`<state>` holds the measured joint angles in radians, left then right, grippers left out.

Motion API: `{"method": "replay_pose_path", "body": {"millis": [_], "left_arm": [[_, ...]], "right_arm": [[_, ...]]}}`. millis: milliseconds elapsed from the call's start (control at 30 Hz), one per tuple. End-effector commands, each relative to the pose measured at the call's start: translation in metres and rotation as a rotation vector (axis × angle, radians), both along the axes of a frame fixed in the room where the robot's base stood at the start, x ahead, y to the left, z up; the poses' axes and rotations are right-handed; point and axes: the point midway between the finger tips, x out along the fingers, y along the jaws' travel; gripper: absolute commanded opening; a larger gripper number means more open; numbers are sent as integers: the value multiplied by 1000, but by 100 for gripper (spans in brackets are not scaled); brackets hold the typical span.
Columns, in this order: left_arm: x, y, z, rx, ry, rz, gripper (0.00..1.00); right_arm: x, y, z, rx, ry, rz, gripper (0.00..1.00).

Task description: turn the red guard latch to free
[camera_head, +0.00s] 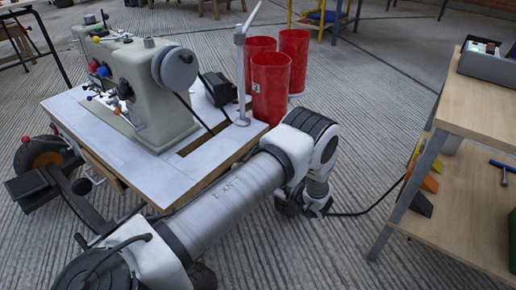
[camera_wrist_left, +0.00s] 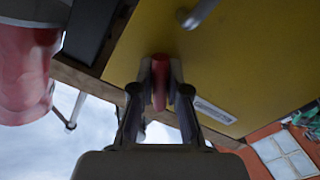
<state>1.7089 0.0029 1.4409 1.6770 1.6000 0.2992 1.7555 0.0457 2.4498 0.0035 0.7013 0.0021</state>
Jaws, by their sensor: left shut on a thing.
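The red guard latch (camera_wrist_left: 160,84) is a short red bar in front of a yellow panel (camera_wrist_left: 220,55), near the panel's wooden edge. My left gripper (camera_wrist_left: 160,88) has its two fingers on either side of the latch, shut on it. The latch lies roughly along the fingers in the left wrist view. In the head view my left arm reaches across past the sewing machine table, and its wrist hangs down by the table's right side. The fingers and the latch cannot be made out there. My right gripper is not in view.
A sewing machine (camera_head: 145,90) stands on a grey-topped table (camera_head: 90,125). Several red cylinders (camera_head: 270,85) stand behind my arm. A wooden workbench (camera_head: 470,200) with tools is at the right. Ribbed floor lies between table and bench.

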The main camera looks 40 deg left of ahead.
Motion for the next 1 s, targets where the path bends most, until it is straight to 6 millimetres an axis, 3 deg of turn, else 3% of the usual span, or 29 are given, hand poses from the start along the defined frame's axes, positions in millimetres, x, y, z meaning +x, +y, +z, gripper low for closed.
{"method": "replay_pose_path", "body": {"millis": [367,1000], "left_arm": [[3,0,4,-20,187,-6,0],[4,0,2,-84,778,-8,0]], "right_arm": [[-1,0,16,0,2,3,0],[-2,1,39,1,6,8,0]]}}
